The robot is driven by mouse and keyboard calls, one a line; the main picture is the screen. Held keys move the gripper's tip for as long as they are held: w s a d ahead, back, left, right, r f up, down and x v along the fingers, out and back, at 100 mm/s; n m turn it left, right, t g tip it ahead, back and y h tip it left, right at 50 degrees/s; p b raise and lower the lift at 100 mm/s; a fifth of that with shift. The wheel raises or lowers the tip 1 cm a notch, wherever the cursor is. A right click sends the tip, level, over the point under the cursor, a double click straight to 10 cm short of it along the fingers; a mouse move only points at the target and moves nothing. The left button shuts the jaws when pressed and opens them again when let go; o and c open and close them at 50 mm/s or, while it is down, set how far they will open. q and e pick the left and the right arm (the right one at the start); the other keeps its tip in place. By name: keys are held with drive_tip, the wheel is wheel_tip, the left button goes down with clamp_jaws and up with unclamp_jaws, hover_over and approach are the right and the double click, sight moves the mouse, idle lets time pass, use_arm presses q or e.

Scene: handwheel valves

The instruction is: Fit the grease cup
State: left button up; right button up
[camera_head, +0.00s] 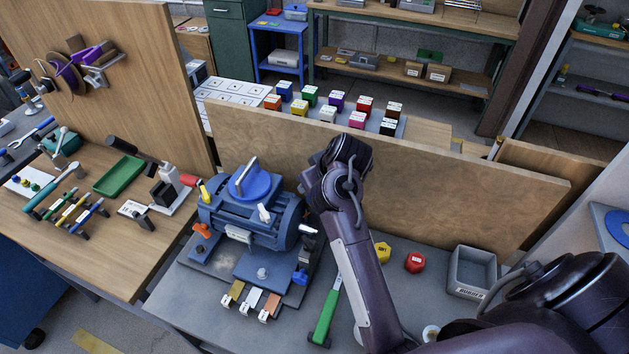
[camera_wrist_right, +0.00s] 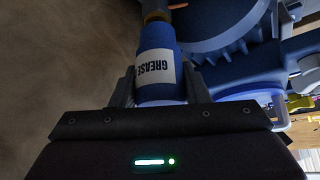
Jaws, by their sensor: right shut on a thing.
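In the right wrist view, my right gripper (camera_wrist_right: 163,84) is shut on the blue grease cup (camera_wrist_right: 155,65), with its fingers on either side. The cup has a white label reading GREASE. Its far end meets a brass-coloured fitting (camera_wrist_right: 156,12); I cannot tell whether it is seated there. The blue ribbed motor (camera_wrist_right: 232,30) lies close to the right of the cup. In the head view, the blue motor (camera_head: 240,222) stands on the grey bench, and my right arm reaches in beside it. My right gripper and the cup are hidden there. My left gripper is not in view.
A wooden panel (camera_head: 450,190) stands behind the motor. A green-handled tool (camera_head: 327,312), a yellow knob (camera_head: 382,252), a red knob (camera_head: 415,262) and a grey bin (camera_head: 471,272) are on the bench. A wooden table (camera_head: 110,235) with tools is at left.

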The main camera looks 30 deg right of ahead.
drive_tip(key=shift+f, duration=0.35)
drive_tip(key=o, duration=1.1)
drive_tip(key=v, duration=0.7)
drive_tip(key=shift+s+r, duration=0.2)
drive_tip(key=shift+r, duration=0.15)
